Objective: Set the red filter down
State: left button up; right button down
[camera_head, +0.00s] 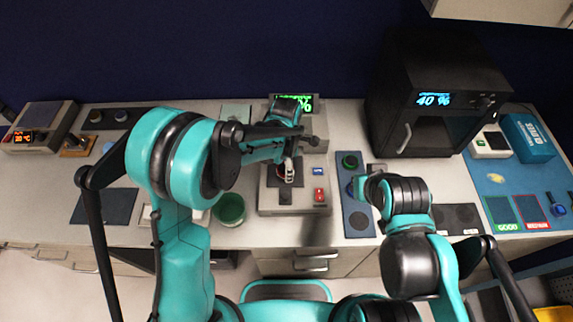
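I cannot make out the red filter with certainty. My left gripper (288,177) points down over the dark recess of the grey device (265,203) at the centre. Its fingers are small and partly covered by my wrist, so I cannot tell whether they hold anything. A blue strip (352,229) right of the device bears a green round piece (350,161), a blue one partly hidden by my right arm, and a dark round spot at its near end. My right wrist is beside this strip; its gripper fingers are hidden.
The device has a blue button (318,171) and a red one (320,195). A green round container (229,208) stands left of it. A black oven-like box (432,132) reading 40 % stands at back right. A blue mat (481,178) has green GOOD and red areas.

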pick_arm(q)
jog(key=shift+r, duration=0.6)
notch_tip(320, 180, up, 11)
jog(key=p, duration=0.2)
jog(key=shift+r, duration=0.2)
jog(key=s+a+r+m+t, duration=0.3)
jog(key=s+a+m, duration=0.4)
jog(key=a+m, duration=0.2)
jog(key=s+a+r+m+t, duration=0.3)
jog(key=s+a+m+t, duration=0.1)
jog(key=s+a+m, duration=0.3)
jog(key=a+m, duration=0.2)
jog(key=m, duration=0.1)
jog(key=shift+s+r+m, duration=0.2)
jog(key=shift+s+m, duration=0.15)
jog(key=shift+m, duration=0.05)
jog(key=shift+a+f, duration=0.1)
jog(key=shift+f, duration=0.05)
